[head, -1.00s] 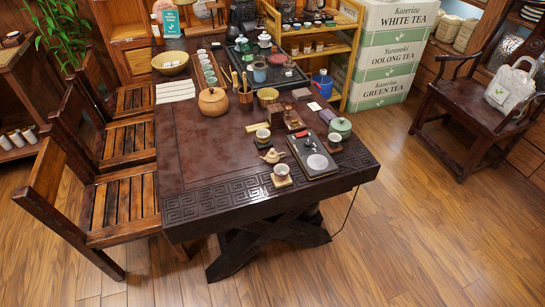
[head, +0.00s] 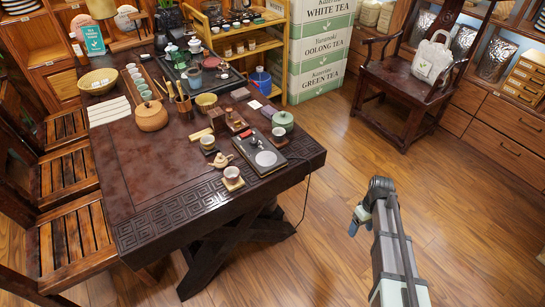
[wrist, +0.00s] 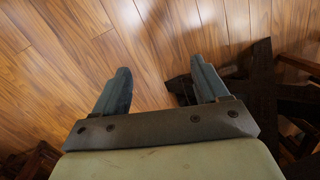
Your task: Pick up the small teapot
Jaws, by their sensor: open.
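The small teapot (head: 221,160), beige-tan with a spout and handle, sits on the dark wooden table (head: 150,190) near its front right corner in the head view. A small cup on a coaster (head: 232,178) stands just in front of it, and a dark flat tray (head: 259,155) lies to its right. My gripper (head: 355,225) is over the floor to the right of the table, well apart from the teapot. In the wrist view its two fingers (wrist: 158,85) are spread with nothing between them. The teapot is not visible in the wrist view.
A lidded green pot (head: 283,120) and another small cup (head: 207,142) stand near the teapot. Wooden chairs (head: 75,235) line the table's left side. An armchair with a bag (head: 400,80) is at the back right. The floor between is clear.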

